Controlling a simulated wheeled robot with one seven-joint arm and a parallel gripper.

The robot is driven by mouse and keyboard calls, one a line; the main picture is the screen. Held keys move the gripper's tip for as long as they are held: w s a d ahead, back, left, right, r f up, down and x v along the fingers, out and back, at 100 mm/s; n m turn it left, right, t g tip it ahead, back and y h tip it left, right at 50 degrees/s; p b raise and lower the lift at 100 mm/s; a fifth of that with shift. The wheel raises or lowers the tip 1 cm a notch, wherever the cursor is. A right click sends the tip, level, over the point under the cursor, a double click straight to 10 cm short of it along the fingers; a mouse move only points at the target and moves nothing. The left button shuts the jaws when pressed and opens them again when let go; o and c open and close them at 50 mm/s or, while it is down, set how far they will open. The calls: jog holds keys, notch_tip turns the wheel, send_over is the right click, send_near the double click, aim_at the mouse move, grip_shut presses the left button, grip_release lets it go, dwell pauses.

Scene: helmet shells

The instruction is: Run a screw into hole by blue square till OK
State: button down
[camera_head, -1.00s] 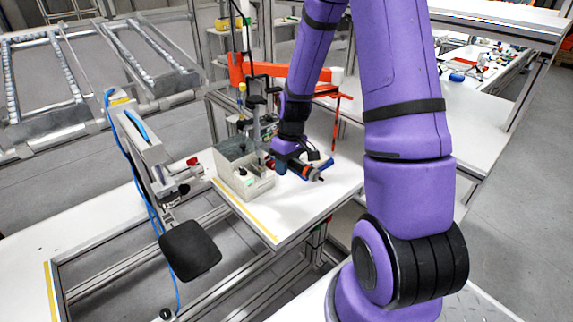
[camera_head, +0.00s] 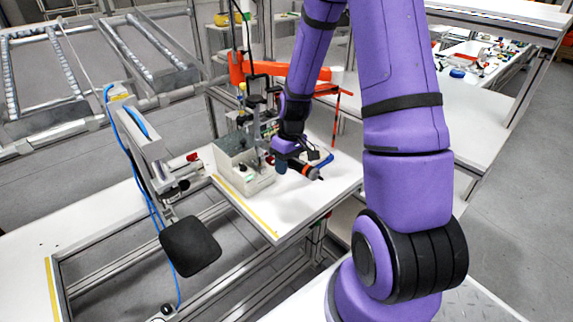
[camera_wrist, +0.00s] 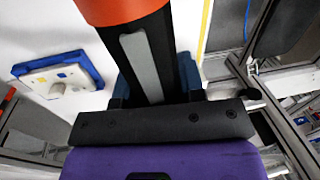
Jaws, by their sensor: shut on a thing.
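My gripper (camera_head: 287,160) is shut on a black power screwdriver (camera_head: 302,170) with an orange ring. It holds the tool tilted above the white table, its tip pointing right and down. In the wrist view the tool's black body (camera_wrist: 150,60), with a grey strip along it, sits between the dark blue fingers (camera_wrist: 155,88). A blue-rimmed fixture (camera_wrist: 20,69) with a white plate lies on the table to the left, apart from the tool. Small blue and yellow marks and a round feature show on the plate. The fixture's blue edge (camera_head: 325,160) shows behind the tool. The tool's tip is outside the wrist view; I cannot see a screw.
A grey control box (camera_head: 240,168) stands on the table left of my gripper. An orange arm (camera_head: 285,72) and a thin red-orange post (camera_head: 336,118) stand behind. A black pad (camera_head: 190,246) is at the front left. The table's front right is clear.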

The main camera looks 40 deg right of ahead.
jog(key=shift+f, duration=0.2)
dwell(0.3)
jog(key=shift+r, duration=3)
jog(key=shift+d, duration=0.1)
jog(key=s+d, duration=0.1)
jog(key=d, duration=0.8)
jog(key=shift+s, duration=0.35)
